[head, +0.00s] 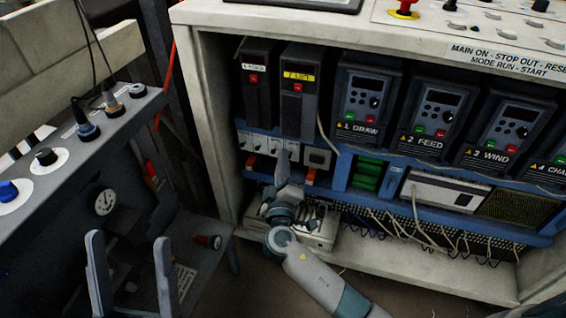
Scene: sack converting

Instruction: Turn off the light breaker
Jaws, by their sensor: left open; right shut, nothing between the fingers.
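A row of small white breakers (256,144) sits on the blue rail inside the open cabinet, below two dark modules. Their labels are too small to read, so I cannot tell which is the light breaker or how its lever stands. My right gripper (283,152) is shut and empty, with its tips pointing up at the right part of the breaker row. It hides part of that row, and I cannot tell whether it touches a lever. My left gripper (130,240) is open and empty at the lower left, away from the cabinet.
A dark module with a yellow label (299,77) stands above the breakers. Several drives (367,103) line the cabinet to the right. A grey box (322,231) lies on the cabinet floor. A control panel with knobs (85,130) stands at left. Loose wires hang below the rail.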

